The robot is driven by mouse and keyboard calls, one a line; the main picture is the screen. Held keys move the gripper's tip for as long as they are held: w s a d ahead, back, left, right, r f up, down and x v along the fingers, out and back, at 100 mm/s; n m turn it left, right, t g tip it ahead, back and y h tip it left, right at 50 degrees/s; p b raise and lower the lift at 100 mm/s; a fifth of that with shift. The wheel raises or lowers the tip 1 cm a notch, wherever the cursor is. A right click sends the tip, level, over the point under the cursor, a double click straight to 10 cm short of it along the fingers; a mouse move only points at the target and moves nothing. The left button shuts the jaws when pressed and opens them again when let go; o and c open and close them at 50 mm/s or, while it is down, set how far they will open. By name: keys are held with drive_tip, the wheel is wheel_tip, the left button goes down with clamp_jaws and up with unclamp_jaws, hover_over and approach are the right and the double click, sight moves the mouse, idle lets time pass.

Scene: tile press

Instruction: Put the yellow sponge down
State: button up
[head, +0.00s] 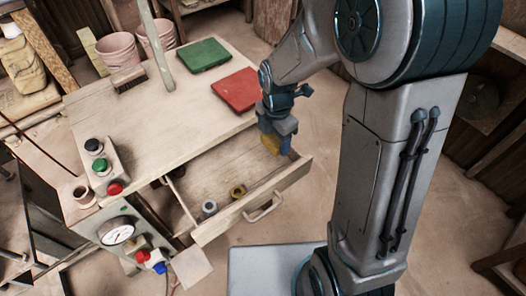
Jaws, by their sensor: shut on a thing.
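My gripper (279,143) is shut on the yellow sponge (270,144), which shows as a small yellow block below and beside the jaws. The jaws hide part of the sponge. In this view they overlap the far right corner of an open wooden drawer (196,232), and the sponge appears above the drawer's right end. I cannot tell how high above the drawer it is.
On the tabletop (150,135) are a green tile (203,55), a red tile (236,89), a brush (130,79) and a button box (103,165). A gauge (117,231) is at the front left.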

sight(266, 139)
drive_tip(key=shift+s+a+f, duration=0.15)
drive_tip(key=shift+a+f, duration=0.3)
drive_tip(key=shift+a, duration=0.2)
drive_tip(key=shift+s+a+f, duration=0.1)
drive_tip(key=shift+a+f, duration=0.3)
drive_tip(key=shift+a, duration=0.2)
drive_tip(key=shift+f, duration=1.95)
drive_tip(key=shift+f, duration=0.1)
drive_tip(key=o, duration=1)
drive_tip(key=shift+o, duration=0.2)
